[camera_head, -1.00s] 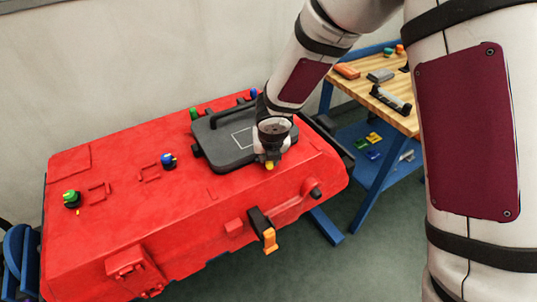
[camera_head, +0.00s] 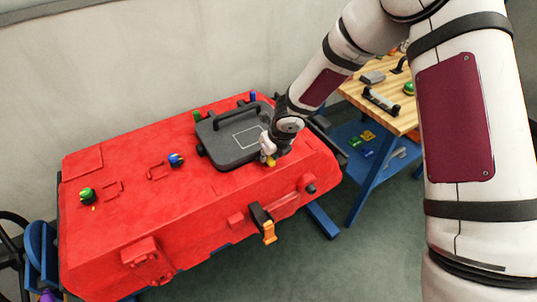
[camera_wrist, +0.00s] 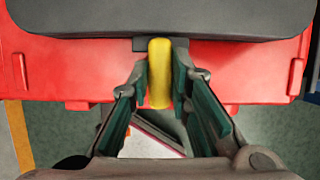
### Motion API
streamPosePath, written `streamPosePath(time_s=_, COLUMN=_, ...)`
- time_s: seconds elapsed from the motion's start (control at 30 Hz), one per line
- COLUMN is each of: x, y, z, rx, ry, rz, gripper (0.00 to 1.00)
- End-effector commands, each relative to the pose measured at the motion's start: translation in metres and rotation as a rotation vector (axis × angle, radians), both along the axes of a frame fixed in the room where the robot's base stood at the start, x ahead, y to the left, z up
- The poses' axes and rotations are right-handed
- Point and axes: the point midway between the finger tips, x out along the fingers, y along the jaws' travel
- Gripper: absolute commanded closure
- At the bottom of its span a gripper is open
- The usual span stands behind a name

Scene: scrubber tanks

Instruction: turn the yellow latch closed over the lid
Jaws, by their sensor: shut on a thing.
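The yellow latch (camera_wrist: 160,72) stands upright in the wrist view at the near edge of the dark grey lid (camera_wrist: 160,18), with red body on both sides. My gripper (camera_wrist: 162,92) has one green-lined finger on each side of the latch and is shut on it. In the head view the lid (camera_head: 228,152) lies flat on the red scrubber tank (camera_head: 120,205). My gripper (camera_head: 267,148) is at the lid's right front edge, pointing down. Only a small yellow tip of the latch (camera_head: 271,161) shows there; my wrist and gripper hide the area around it.
An orange-yellow lever (camera_head: 268,232) hangs on the tank's front side. Green and blue knobs (camera_head: 176,160) stand on the tank top. A wooden workbench (camera_head: 400,115) with parts stands behind my arm at right. The tank top left of the lid is mostly clear.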

Motion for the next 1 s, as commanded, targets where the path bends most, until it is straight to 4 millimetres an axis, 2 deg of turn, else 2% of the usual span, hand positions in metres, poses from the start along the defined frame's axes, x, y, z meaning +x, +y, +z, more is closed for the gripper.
streamPosePath(time_s=0.27, x=0.0, y=0.001, z=0.001, rx=0.001, ry=-0.002, rz=0.004, gripper=1.0)
streamPosePath(time_s=0.3, x=0.0, y=0.001, z=0.001, rx=0.001, ry=-0.002, rz=0.004, gripper=0.75)
streamPosePath(time_s=0.33, x=0.0, y=0.001, z=0.001, rx=0.001, ry=-0.002, rz=0.004, gripper=0.73)
streamPosePath(time_s=0.73, x=-0.001, y=-0.002, z=0.006, rx=0.001, ry=-0.002, rz=-0.001, gripper=0.73)
streamPosePath(time_s=0.87, x=-0.006, y=-0.006, z=0.022, rx=0.002, ry=-0.003, rz=-0.002, gripper=0.73)
streamPosePath(time_s=1.0, x=-0.015, y=-0.012, z=0.048, rx=0.002, ry=-0.003, rz=-0.003, gripper=0.73)
